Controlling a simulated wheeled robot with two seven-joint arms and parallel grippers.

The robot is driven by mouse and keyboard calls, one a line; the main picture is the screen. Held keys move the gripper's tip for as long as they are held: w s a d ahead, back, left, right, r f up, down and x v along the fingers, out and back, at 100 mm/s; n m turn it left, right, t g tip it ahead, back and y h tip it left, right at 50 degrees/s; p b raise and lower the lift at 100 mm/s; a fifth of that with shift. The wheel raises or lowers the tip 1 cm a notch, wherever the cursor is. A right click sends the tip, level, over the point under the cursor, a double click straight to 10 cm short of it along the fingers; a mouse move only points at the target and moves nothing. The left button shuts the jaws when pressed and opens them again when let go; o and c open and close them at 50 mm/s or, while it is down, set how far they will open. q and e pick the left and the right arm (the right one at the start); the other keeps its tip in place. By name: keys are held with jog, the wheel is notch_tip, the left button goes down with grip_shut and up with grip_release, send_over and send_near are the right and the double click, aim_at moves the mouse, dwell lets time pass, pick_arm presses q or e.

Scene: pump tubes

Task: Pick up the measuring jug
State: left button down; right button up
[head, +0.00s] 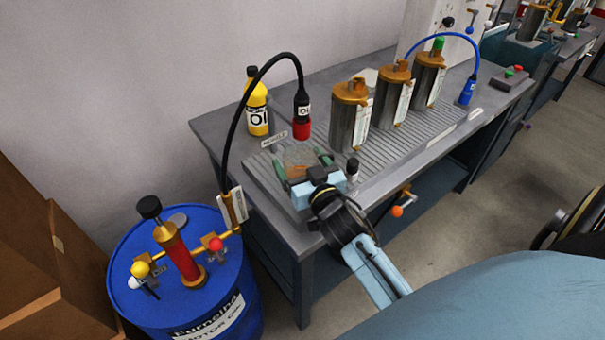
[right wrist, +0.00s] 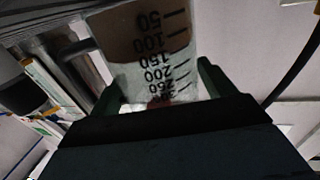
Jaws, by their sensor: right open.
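The measuring jug (head: 298,155) is a small clear vessel with some brown in it, on the ribbed top of the grey bench. It fills the upper middle of the right wrist view (right wrist: 155,55), with black scale marks facing the camera. My right gripper (head: 301,163) is open, with one green finger on each side of the jug. In the right wrist view, the fingers (right wrist: 160,88) flank the jug's lower part in the picture; I cannot tell whether they touch it. The jug's base is hidden by the gripper. My left gripper is not in view.
A yellow oil bottle (head: 257,108) and a black-and-red nozzle (head: 302,118) on a black hose stand behind the jug. A small dark-capped bottle (head: 352,170) is close right of the gripper. Several metal cylinders (head: 350,120) stand further right. A blue drum (head: 205,312) is at left.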

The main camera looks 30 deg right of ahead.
jog(key=c, duration=0.8)
